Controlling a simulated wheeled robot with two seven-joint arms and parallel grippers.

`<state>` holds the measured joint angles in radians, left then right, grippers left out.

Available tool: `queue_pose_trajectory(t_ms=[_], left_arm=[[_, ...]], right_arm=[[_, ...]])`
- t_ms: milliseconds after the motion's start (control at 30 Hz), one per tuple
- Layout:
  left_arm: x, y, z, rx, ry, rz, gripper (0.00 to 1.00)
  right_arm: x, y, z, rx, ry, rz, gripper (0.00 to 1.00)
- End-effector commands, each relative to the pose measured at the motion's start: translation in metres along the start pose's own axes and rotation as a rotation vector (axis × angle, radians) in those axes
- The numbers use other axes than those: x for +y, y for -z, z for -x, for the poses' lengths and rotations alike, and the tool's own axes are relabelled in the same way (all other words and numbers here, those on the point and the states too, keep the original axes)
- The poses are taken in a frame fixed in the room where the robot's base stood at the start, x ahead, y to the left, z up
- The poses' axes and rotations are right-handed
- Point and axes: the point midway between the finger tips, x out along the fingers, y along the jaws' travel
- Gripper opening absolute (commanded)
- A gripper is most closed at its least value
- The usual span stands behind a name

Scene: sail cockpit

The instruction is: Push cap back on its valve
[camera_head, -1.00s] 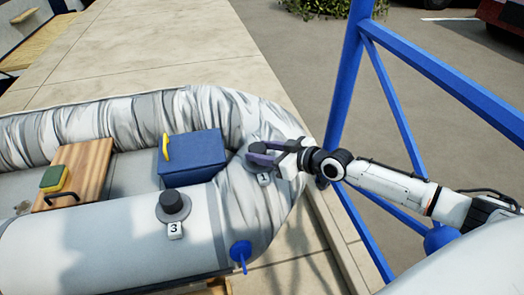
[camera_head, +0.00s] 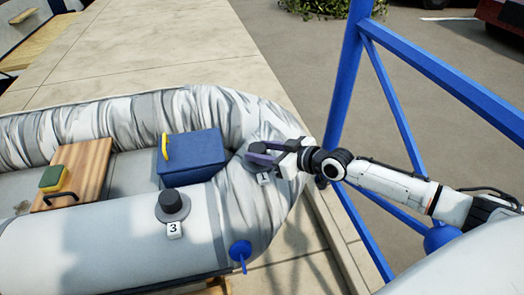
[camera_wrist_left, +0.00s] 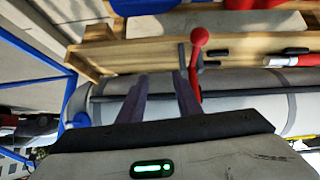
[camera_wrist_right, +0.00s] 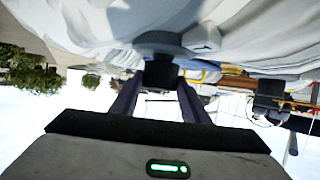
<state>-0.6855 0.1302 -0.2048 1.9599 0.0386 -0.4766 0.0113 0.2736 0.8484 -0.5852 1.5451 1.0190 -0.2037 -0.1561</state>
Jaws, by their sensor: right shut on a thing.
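A dark cap (camera_wrist_right: 159,73) is between the fingertips of my right gripper (camera_wrist_right: 158,84) in the right wrist view. It is right at a grey round valve base (camera_wrist_right: 160,42) on the boat's tube; I cannot tell whether it is fully seated. In the head view my right gripper (camera_head: 262,157) is shut on this cap at the boat's bow, beside a white tag marked 1 (camera_head: 263,179). Another valve with a dark cap (camera_head: 173,205) stands on the near tube by a tag marked 3 (camera_head: 174,230). My left gripper (camera_wrist_left: 160,88) is open and empty in the left wrist view.
The grey inflatable boat (camera_head: 85,245) holds a blue box (camera_head: 191,158) and a wooden board (camera_head: 88,165) with a sponge (camera_head: 55,178). A blue frame (camera_head: 345,85) stands at right. A red-knobbed lever (camera_wrist_left: 199,38) is near my left gripper.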

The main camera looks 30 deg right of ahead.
Motion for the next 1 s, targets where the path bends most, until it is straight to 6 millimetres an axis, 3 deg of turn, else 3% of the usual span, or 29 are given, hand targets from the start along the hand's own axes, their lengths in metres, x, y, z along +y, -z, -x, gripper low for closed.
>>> queue_pose_trajectory(t_ms=[767, 800, 833, 1000], left_arm=[[-0.001, -0.010, -0.010, -0.001, 0.000, 0.001, 0.31], [-0.001, -0.010, -0.009, -0.002, 0.000, 0.001, 0.31], [-0.001, -0.010, -0.009, -0.002, 0.000, 0.001, 0.31], [-0.001, -0.010, -0.009, -0.002, 0.000, 0.001, 0.31]], right_arm=[[0.000, -0.011, -0.005, 0.002, -0.001, 0.001, 0.16], [0.001, -0.011, -0.005, 0.002, -0.001, 0.001, 0.45], [0.000, -0.011, -0.005, 0.002, -0.001, 0.001, 0.49], [0.000, -0.011, -0.005, 0.001, 0.000, 0.001, 0.49]])
